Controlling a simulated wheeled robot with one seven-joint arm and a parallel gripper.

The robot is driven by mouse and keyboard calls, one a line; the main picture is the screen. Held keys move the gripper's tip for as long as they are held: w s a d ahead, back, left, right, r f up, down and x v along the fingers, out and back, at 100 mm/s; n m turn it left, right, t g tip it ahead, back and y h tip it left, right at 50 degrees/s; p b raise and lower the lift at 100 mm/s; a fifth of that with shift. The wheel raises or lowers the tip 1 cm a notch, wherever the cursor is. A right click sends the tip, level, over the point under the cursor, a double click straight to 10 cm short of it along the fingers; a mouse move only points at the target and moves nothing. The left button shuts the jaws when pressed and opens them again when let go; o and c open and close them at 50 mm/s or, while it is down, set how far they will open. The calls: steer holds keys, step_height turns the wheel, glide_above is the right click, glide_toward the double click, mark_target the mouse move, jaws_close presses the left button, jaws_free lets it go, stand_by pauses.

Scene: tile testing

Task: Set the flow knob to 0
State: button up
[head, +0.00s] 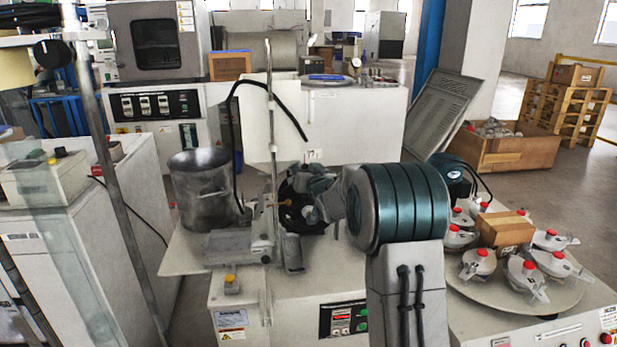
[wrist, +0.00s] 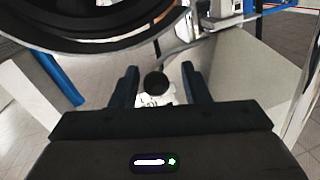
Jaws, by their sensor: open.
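A dark round knob (wrist: 156,83) shows in the wrist view, in the gap between the two fingers of my gripper (wrist: 159,68). Pale gaps show between the knob and each finger, and neither finger appears to touch it. A white patch with faint markings lies just below the knob, too small to read. The knob's pointer and setting cannot be made out. My gripper is open and empty. In the head view my arm reaches to the bench apparatus at the middle, and its own links hide much of the gripper. I cannot tell which part there is the knob.
A large dark ring (wrist: 85,25) is close above the left finger in the wrist view. In the head view, a metal pot (head: 200,187) stands left of a thin upright rod (head: 271,120). A round table (head: 500,295) with several red-topped vessels is at the right.

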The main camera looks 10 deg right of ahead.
steer(key=s+d+p, duration=0.1)
steer(key=s+p, duration=0.1)
steer(key=s, duration=1.1)
steer(key=shift+s+d+p, duration=0.2)
steer(key=shift+p, duration=0.1)
steer(key=s+r+g+h+p, duration=0.3)
steer(key=s+r+g+p, duration=0.3)
steer(key=s+r+p, duration=0.75)
steer(key=s+a+r+g+p, duration=0.2)
steer(key=s+r+g+p, duration=0.2)
steer(key=s+p, duration=0.6)
steer(key=s+a+r+g+p, duration=0.3)
steer(key=s+r+g+p, duration=0.2)
steer(key=s+r+p, duration=0.4)
steer(key=shift+s+n+y+p, duration=0.35)
steer(key=shift+s+p, duration=0.35)
steer(key=shift+s, duration=0.45)
steer(key=shift+a+r, duration=0.1)
